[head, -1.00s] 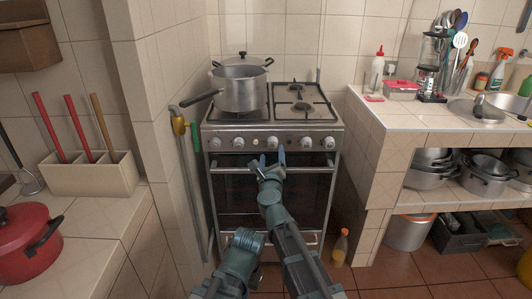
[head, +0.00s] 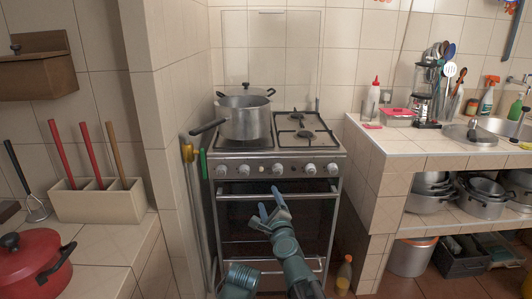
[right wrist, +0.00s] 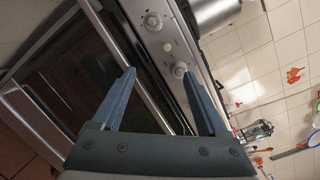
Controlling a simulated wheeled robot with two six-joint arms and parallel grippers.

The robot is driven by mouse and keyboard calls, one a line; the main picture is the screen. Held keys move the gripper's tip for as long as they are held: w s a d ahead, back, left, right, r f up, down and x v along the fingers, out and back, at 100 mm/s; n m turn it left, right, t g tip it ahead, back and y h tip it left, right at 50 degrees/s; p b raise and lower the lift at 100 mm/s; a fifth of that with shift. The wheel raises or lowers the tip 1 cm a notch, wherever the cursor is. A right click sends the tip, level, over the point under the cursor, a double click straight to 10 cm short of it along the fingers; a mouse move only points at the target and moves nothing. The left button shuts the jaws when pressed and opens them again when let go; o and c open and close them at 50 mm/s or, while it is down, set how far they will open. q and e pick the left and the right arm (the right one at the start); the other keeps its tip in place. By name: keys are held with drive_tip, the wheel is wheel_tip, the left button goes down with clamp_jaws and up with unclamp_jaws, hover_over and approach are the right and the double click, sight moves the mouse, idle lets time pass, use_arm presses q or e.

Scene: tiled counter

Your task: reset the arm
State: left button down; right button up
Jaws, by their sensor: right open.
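My right gripper (head: 270,203) is in front of the stove's oven door in the head view, below the row of knobs. Its two blue fingers are spread apart with nothing between them. In the right wrist view the same open gripper (right wrist: 160,85) points toward the stove front and its knobs (right wrist: 179,70). Another of my arm parts shows at the bottom of the head view, but no left fingers are visible.
The stove (head: 278,170) carries a steel pot (head: 245,122). A tiled counter (head: 400,150) stands at right, with pans (head: 485,203) on the shelf below. A bottle (head: 344,272) stands on the floor. A red pot (head: 33,268) sits at left.

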drive_tip(key=s+f+n+g+y, duration=0.2)
drive_tip(key=s+f+n+g, duration=0.7)
drive_tip(key=f+n, duration=0.55)
drive_tip(key=s+d+f+n+g+h, duration=0.3)
drive_tip(key=s+d+f+n+g, duration=0.1)
drive_tip(key=s+d, duration=0.3)
drive_tip(key=s+d+f+n+g+h, duration=0.3)
drive_tip(key=s+d+f+n+g, duration=0.15)
drive_tip(key=s+d, duration=0.35)
drive_tip(key=s+a+r+n+p, duration=0.2)
drive_tip(key=a+r+p, duration=0.4)
drive_tip(key=r+p, duration=0.6)
drive_tip(key=s+a+r+n+p, duration=0.1)
drive_tip(key=s+a+r+p, duration=0.2)
drive_tip(key=r+p, duration=0.9)
drive_tip(key=a+r, duration=0.1)
drive_tip(key=a, duration=0.2)
drive_tip(key=shift+s+r+n+h, duration=0.15)
drive_tip(key=shift+n+h, duration=0.15)
drive_tip(key=shift+n, duration=0.1)
drive_tip(key=shift+g, duration=0.25)
